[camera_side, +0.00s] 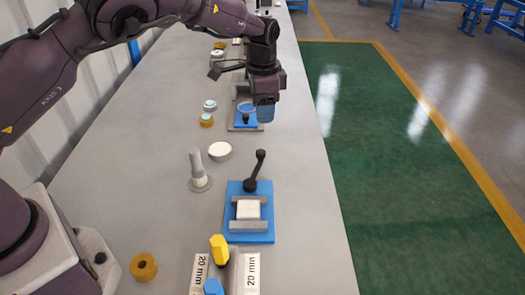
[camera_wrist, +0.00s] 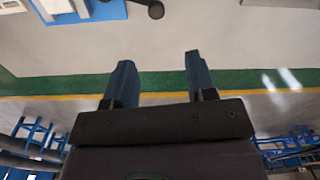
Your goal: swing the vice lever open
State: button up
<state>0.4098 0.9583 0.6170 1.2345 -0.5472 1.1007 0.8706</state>
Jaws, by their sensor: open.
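The vice (camera_side: 234,230) has a blue base and grey jaws with a pale block (camera_side: 248,209) between them. Its black lever (camera_side: 255,170) stands up at the far end of the base, leaning slightly right, with a ball knob on top. In the wrist view the vice's blue base (camera_wrist: 108,10) is cut off at the upper left, and the lever's dark knob (camera_wrist: 155,10) shows at the top edge. My gripper (camera_side: 266,116) is raised above the bench, beyond the lever in the side view. In the wrist view its two blue fingers (camera_wrist: 157,75) are apart with nothing between them.
A grey ribbed post (camera_side: 197,172) and a white round dish (camera_side: 219,151) stand left of the lever. Yellow and blue handled pieces (camera_side: 219,248) are at the front. The bench is clear to the right up to its edge.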

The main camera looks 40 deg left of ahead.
aim_at(263, 151)
jog(key=shift+m, duration=0.4)
notch_tip(263, 151, down, 13)
jog(key=shift+s+f, duration=0.1)
jog(key=shift+s, duration=0.05)
jog(key=shift+d, duration=0.1)
grip_shut()
